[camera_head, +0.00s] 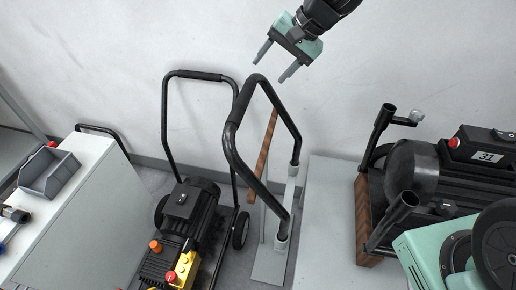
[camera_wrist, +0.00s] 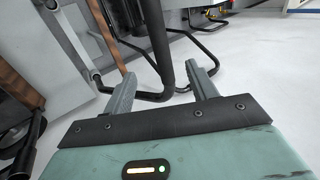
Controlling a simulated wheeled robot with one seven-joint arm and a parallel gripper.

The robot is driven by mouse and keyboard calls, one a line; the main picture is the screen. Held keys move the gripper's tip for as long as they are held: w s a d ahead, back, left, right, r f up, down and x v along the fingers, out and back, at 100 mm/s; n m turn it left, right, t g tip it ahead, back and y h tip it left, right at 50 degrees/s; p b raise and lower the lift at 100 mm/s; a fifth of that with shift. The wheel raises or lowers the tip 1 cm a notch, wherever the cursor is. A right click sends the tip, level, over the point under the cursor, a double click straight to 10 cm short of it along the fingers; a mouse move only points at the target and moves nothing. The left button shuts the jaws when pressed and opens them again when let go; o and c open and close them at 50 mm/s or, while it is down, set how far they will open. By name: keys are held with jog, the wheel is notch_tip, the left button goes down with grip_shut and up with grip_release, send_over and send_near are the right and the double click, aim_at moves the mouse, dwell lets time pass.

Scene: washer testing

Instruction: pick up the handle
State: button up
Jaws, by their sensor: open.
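The handle (camera_head: 233,110) is a black bent U-shaped tube with a thicker dark grip along its upper bar. It stands upright on grey mounts at the middle of the head view. My gripper (camera_head: 269,71) is open and empty, just above and to the right of the handle's upper far corner, pointing down and left. In the wrist view the gripper (camera_wrist: 160,77) has its two fingers spread, and a black bar that appears to be the handle (camera_wrist: 157,35) shows between and beyond them. I cannot tell its exact depth from the fingertips.
Behind the handle stands a pressure-washer cart with its own black frame (camera_head: 165,115). A white cabinet (camera_head: 85,215) with a grey bin (camera_head: 50,173) is at left. A black motor unit (camera_head: 412,168) and a green machine (camera_head: 430,250) stand at right. The wall is close behind.

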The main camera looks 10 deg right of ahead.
aim_at(245, 99)
jog(key=p+x, duration=0.3)
jog(key=x, duration=0.8)
jog(key=shift+f, duration=0.1)
jog(key=shift+p+x, duration=1.45)
jog(key=shift+x, duration=1.45)
jog(key=shift+w+d+f, duration=0.1)
jog(key=shift+w+d, duration=0.05)
grip_shut()
